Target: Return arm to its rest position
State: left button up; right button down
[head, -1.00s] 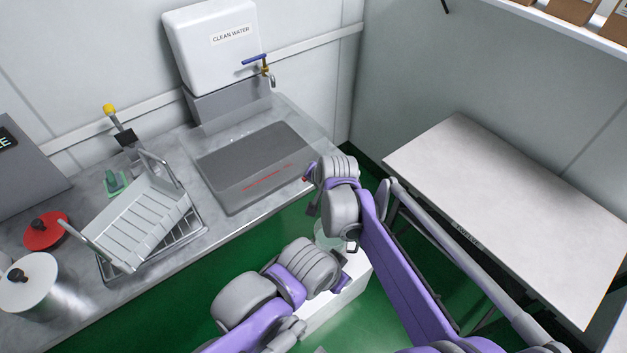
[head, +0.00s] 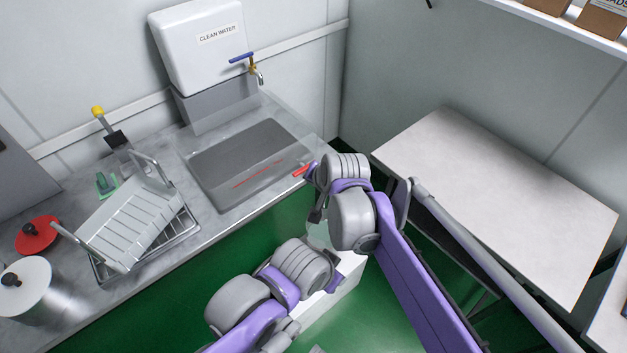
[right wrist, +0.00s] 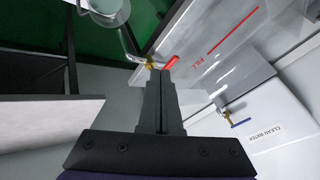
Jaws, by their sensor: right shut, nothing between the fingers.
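My right arm crosses the right half of the head view, its wrist over the front edge of the counter by the sink. My right gripper (right wrist: 160,76) is shut and empty in the right wrist view, with both dark fingers together. In that view its tips are close to a red tap handle (right wrist: 171,62) on a brass valve; I cannot tell whether they touch. The red handle also shows in the head view (head: 303,170), just left of my right wrist. My left arm is folded at the bottom centre of the head view, and its gripper does not show.
A clear-walled sink (head: 252,155) is set at the steel counter, below the clean water tank (head: 198,45). A dish rack (head: 135,225), a red lid (head: 38,235) and a metal pot (head: 30,285) stand left. A bare white table (head: 490,190) is right. A white box (head: 325,298) is below my arms.

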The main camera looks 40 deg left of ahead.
jog(key=shift+s+d+r, duration=0.45)
jog(key=shift+s+r, duration=0.15)
jog(key=shift+r, duration=0.25)
jog(key=w+d+r+m+t+h+p, duration=0.1)
jog(key=d+p, duration=0.1)
jog(key=d, duration=1.2)
jog(key=w+d+r+m+t+h+p, duration=0.1)
jog(key=w+d+r+h, duration=0.1)
jog(key=d, duration=1.1)
jog(key=s+d+f+h+p, duration=0.1)
jog(key=s+d, duration=0.5)
jog(key=d, duration=0.6)
jog(key=s+d+f+m+h+p, duration=0.1)
jog(key=s+d+f+h+p, duration=0.1)
jog(key=s+d, duration=0.5)
jog(key=d, duration=0.4)
jog(key=shift+d+f+m+h, duration=0.25)
jog(key=shift+d+m+h, duration=0.05)
jog(key=shift+d, duration=0.05)
